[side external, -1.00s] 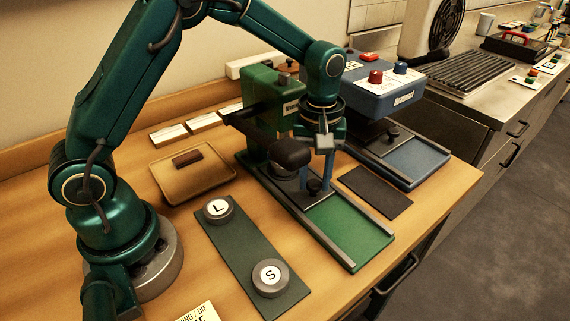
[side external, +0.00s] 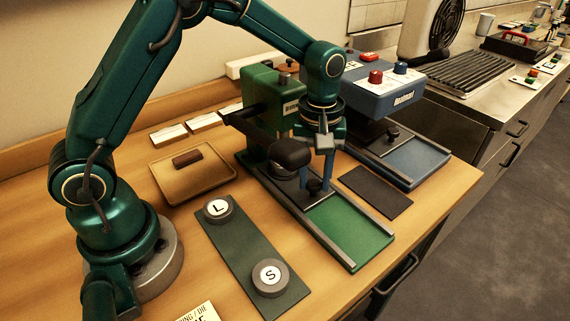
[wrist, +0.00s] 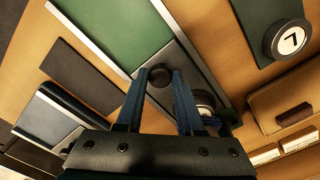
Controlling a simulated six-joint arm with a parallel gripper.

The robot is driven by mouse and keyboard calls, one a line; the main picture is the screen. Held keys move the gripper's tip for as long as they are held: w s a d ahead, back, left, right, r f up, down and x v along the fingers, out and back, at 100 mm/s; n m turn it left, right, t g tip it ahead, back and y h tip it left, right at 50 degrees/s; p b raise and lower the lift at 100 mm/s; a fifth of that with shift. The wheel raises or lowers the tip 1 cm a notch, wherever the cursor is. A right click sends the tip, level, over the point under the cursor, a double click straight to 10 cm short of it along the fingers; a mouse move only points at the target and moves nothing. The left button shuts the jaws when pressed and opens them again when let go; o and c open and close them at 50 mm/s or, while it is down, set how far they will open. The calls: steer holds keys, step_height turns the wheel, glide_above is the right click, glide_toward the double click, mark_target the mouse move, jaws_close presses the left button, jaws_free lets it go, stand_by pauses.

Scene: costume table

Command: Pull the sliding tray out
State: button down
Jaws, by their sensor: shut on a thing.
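The green press (side external: 270,105) stands mid-table with a railed green bed (side external: 350,228) running toward the table's front edge. Its sliding tray (wrist: 190,62) is a grey plate between the rails, at the press end of the bed. A round black knob (side external: 314,187) stands on the tray's front part; it also shows in the wrist view (wrist: 160,77). My gripper (wrist: 160,74) points down and is shut on this knob, one blue finger on each side. In the side view, my gripper (side external: 318,182) partly hides the tray. A round die (wrist: 205,100) is partly hidden by a finger in the wrist view.
The green bed in front of the tray is clear. A blue press (side external: 390,90) with its own tray and a dark mat (side external: 376,191) are to the right. A dark green strip (side external: 240,252) with L and S dies and a brown dish (side external: 215,182) are to the left.

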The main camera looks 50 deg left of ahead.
steer(key=d, duration=1.4)
steer(key=shift+r, duration=0.1)
steer(key=shift+d, duration=0.1)
steer(key=c, duration=0.6)
jaws_free()
steer(key=shift+o, duration=0.4)
step_height(320, 180, up, 5)
steer(key=shift+r, duration=0.1)
